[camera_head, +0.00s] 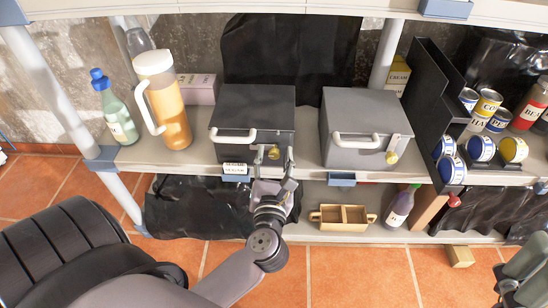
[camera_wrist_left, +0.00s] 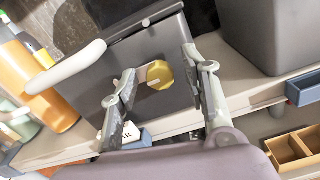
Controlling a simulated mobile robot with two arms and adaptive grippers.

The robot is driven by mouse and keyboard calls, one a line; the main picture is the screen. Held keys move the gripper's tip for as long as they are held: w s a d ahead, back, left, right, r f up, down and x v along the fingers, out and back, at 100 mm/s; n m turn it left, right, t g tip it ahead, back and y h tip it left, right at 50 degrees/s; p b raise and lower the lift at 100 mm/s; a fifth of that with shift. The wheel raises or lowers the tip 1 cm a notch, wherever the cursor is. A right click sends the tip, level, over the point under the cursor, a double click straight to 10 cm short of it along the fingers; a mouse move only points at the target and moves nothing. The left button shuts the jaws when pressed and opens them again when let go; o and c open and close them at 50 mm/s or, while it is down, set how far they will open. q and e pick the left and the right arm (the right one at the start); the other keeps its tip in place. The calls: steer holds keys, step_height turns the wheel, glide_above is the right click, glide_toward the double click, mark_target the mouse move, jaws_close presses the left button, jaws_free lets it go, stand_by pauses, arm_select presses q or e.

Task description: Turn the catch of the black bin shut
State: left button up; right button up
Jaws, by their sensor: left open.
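The black bin (camera_head: 253,98) stands on the shelf left of centre, its lid down, with a pale bar handle (camera_head: 234,137) on its front. Its catch has a round brass knob (camera_wrist_left: 160,75) at the right of the front, partly hidden by my fingers in the head view. My left gripper (camera_head: 274,156) is open in front of the catch. In the left wrist view its two fingers (camera_wrist_left: 163,92) stand on either side of the knob, with a gap visible around it. Whether a finger touches the catch's pale lever I cannot tell. A part of my right arm (camera_head: 524,275) shows at the lower right.
A similar grey bin (camera_head: 365,120) with its own brass catch (camera_head: 391,158) stands to the right. A jug (camera_head: 165,100) and green bottle (camera_head: 114,110) stand left. A black rack (camera_head: 430,110) holds cans. Below are a wooden box (camera_head: 342,217) and a purple bottle (camera_head: 400,207).

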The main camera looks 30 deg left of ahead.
arm_select(q)
steer(key=shift+c, duration=0.5)
jaws_close()
